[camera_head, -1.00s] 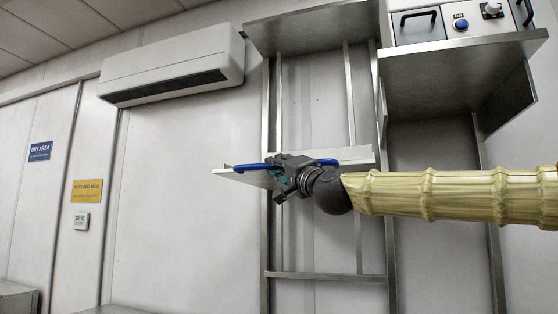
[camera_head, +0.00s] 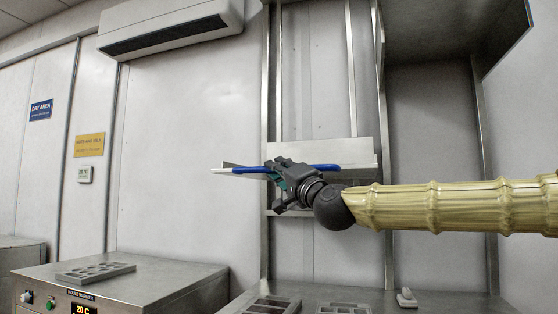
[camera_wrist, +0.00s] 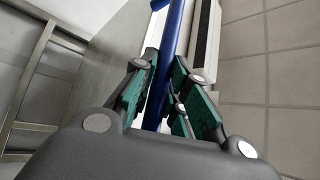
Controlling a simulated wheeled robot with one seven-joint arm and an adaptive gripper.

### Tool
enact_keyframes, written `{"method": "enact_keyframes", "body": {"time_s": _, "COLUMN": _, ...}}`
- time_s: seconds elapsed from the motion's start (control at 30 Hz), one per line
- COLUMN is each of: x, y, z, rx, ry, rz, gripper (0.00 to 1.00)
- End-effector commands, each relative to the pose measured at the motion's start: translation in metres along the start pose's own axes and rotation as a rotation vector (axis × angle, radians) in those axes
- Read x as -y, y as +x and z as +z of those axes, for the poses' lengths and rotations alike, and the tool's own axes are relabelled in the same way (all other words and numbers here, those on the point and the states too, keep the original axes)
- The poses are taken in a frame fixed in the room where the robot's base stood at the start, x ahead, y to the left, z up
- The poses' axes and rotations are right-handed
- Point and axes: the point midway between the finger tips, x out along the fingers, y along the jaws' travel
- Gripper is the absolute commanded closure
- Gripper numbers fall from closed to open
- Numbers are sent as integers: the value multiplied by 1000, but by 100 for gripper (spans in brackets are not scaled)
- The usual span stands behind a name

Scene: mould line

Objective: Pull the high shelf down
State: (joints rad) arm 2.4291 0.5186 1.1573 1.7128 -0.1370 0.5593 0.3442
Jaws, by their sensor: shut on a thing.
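The high shelf (camera_head: 335,152) is a pale metal panel with a blue bar (camera_head: 325,168) along its front. It sits between upright metal rails (camera_head: 265,100) on the wall. My gripper (camera_head: 274,172) is shut on the blue bar, left of its middle, and hides part of it. In the wrist view the blue bar (camera_wrist: 172,45) runs between the two green-padded fingers (camera_wrist: 168,95). My arm comes in from the right. The shelf stands a little above a crossbar (camera_head: 295,213) of the rails.
Below are a bench with trays (camera_head: 275,303) and a small pale object (camera_head: 406,297). At lower left a metal cabinet (camera_head: 150,290) bears a grey mould tray (camera_head: 96,272). A fixed metal box (camera_head: 450,35) overhangs at upper right. An air conditioner (camera_head: 170,25) hangs at upper left.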

Motion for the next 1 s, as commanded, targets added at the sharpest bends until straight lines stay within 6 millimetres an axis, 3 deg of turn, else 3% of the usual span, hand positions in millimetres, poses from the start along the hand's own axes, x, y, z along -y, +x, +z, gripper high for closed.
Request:
{"method": "enact_keyframes", "body": {"time_s": 0.03, "x": -12, "y": -5, "z": 7, "rx": 4, "ry": 1, "rz": 3, "gripper": 100}}
{"method": "enact_keyframes", "body": {"time_s": 0.2, "x": -25, "y": -12, "z": 12, "rx": 2, "ry": 0, "rz": 2, "gripper": 100}}
{"method": "enact_keyframes", "body": {"time_s": 0.77, "x": -35, "y": -15, "z": 17, "rx": 6, "ry": 1, "rz": 6, "gripper": 100}}
{"method": "enact_keyframes", "body": {"time_s": 0.8, "x": -35, "y": -15, "z": 18, "rx": 6, "ry": 1, "rz": 6, "gripper": 77}}
{"method": "enact_keyframes", "body": {"time_s": 0.87, "x": -35, "y": -15, "z": 18, "rx": 6, "ry": 1, "rz": 6, "gripper": 66}}
{"method": "enact_keyframes", "body": {"time_s": 1.0, "x": -33, "y": -15, "z": 16, "rx": 4, "ry": 0, "rz": 4, "gripper": 63}}
